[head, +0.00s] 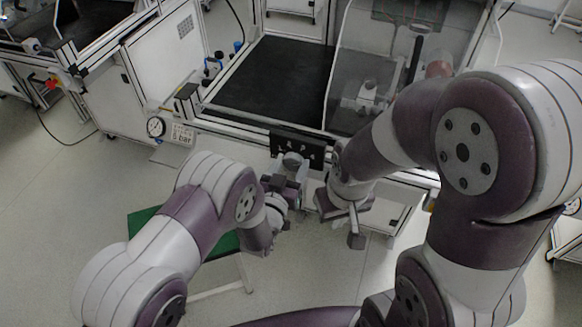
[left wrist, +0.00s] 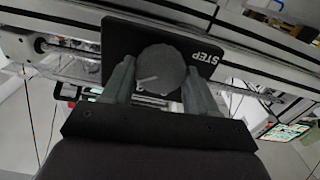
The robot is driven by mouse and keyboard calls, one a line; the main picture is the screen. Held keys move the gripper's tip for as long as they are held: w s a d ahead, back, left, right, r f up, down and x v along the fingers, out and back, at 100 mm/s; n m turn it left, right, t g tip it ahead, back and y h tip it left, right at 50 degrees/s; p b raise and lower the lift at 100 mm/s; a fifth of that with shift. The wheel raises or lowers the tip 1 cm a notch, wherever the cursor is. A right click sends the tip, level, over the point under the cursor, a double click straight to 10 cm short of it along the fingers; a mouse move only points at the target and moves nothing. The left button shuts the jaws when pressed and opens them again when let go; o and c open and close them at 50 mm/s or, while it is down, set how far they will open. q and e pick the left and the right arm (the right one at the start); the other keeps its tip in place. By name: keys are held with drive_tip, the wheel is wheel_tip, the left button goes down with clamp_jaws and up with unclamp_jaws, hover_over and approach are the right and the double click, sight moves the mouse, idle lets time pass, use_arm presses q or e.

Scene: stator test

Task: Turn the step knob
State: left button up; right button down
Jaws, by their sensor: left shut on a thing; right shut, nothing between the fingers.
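The step knob (left wrist: 160,70) is a round grey knob with a light pointer line, on a black panel (left wrist: 117,42) lettered STEP in the left wrist view. My left gripper (left wrist: 155,85) has one finger on each side of the knob and is shut on it. In the head view the knob (head: 292,160) sits on the black panel (head: 312,152) at the front of the test bench, with my left gripper (head: 288,178) at it. My right gripper (head: 354,222) is shut and empty, to the right of the panel and nearer to me.
A pressure gauge (head: 156,127) with a bar label (head: 182,135) is left of the panel. The bench has a dark bed (head: 275,80) and a clear cover (head: 385,50). A green-topped stand (head: 142,218) is behind my left arm. Open floor lies at left.

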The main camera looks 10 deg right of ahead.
use_arm(q)
drive_tip(key=n+b, duration=0.1)
drive_tip(key=n, duration=0.3)
drive_tip(key=shift+f+b, duration=0.15)
drive_tip(key=shift+b, duration=0.2)
drive_tip(key=shift+a+n+b, duration=0.1)
drive_tip(key=shift+n+b, duration=0.45)
drive_tip(key=shift+n, duration=0.95)
drive_tip(key=o, duration=1.1)
drive_tip(key=shift+c, duration=0.2)
drive_tip(key=v, duration=1.2)
drive_tip(key=shift+s+a, duration=0.25)
